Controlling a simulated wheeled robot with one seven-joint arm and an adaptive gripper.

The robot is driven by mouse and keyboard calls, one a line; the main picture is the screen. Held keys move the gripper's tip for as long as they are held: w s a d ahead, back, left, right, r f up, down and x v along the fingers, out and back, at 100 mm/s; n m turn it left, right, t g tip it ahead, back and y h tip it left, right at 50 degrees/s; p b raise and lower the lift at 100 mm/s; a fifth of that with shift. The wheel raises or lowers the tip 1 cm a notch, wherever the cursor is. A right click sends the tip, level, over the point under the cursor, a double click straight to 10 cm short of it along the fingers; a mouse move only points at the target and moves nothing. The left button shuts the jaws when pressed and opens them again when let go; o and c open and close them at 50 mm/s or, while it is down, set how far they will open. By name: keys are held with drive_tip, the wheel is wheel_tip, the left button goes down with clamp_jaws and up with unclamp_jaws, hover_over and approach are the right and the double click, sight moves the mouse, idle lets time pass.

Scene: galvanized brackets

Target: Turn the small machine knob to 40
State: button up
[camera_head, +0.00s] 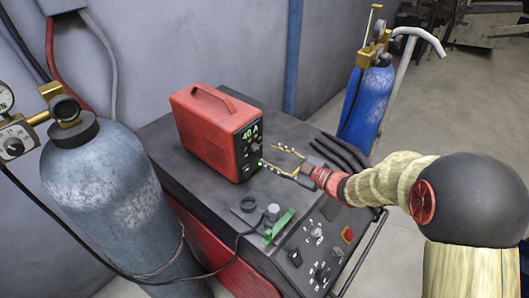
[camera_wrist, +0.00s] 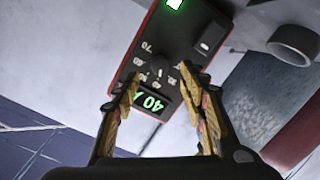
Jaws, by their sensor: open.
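The small red machine (camera_head: 205,125) stands on the dark cabinet top, with its black front panel facing my gripper (camera_head: 268,156). Its green display reads 40 A. In the wrist view the panel is tilted, and the green display (camera_wrist: 151,103) reads 40. The dark small knob (camera_wrist: 158,73) sits beside the display, with printed scale numbers around it, 70 among them; its pointer is hard to make out. My gripper (camera_wrist: 162,82) is open, its two fingers on either side of the knob in that view. I see no clear contact with it.
A grey gas cylinder (camera_head: 100,190) stands at left, a blue cylinder (camera_head: 368,105) behind at right. A grey wall is behind the machine.

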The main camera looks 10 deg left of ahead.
drive_tip(key=f+v, duration=0.1)
drive_tip(key=v, duration=0.5)
drive_tip(key=shift+s+d+r, duration=0.15)
drive_tip(key=shift+d+r, duration=0.1)
drive_tip(key=shift+r, duration=0.2)
drive_tip(key=shift+f, duration=0.1)
